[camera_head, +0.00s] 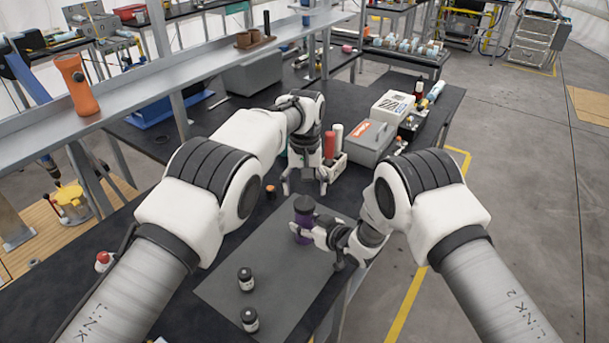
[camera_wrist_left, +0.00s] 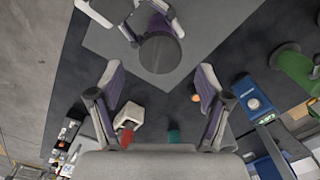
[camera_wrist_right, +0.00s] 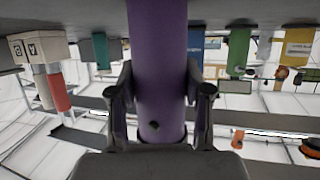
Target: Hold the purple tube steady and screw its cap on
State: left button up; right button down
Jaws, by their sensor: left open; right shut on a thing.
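The purple tube (camera_head: 302,235) stands upright above the grey mat (camera_head: 220,290), with its dark cap (camera_head: 304,204) on top. In the left wrist view the cap (camera_wrist_left: 160,53) shows as a dark round disc covering the tube's top; how tightly it sits I cannot tell. My right gripper (camera_head: 308,230) is shut around the tube's side. In the right wrist view the tube (camera_wrist_right: 158,55) fills the space between the fingers. My left gripper (camera_head: 305,188) is open and empty, pointing down behind and above the cap, apart from it.
Two small dark jars (camera_head: 246,279) (camera_head: 250,319) stand at the mat's near left. A small orange-topped item (camera_head: 271,191) sits left of the mat. The mat's middle is clear.

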aim_at(304, 203)
pick_arm(q)
jog(key=n, duration=0.6)
jog(key=shift+r, duration=0.15)
jog(key=n, duration=0.6)
jog(key=shift+r, duration=0.2)
jog(key=n, duration=0.3)
jog(key=shift+r, duration=0.1)
jog(key=n, duration=0.4)
jog(key=shift+r+n, duration=0.3)
jog(key=shift+r, duration=0.05)
jog(key=shift+r+n, duration=0.4)
jog(key=shift+r, duration=0.05)
jog(key=shift+w+r, duration=0.15)
jog(key=shift+r, duration=0.2)
jog(key=shift+f, duration=0.1)
notch_tip(304, 203, down, 8)
jog(key=shift+r, duration=0.1)
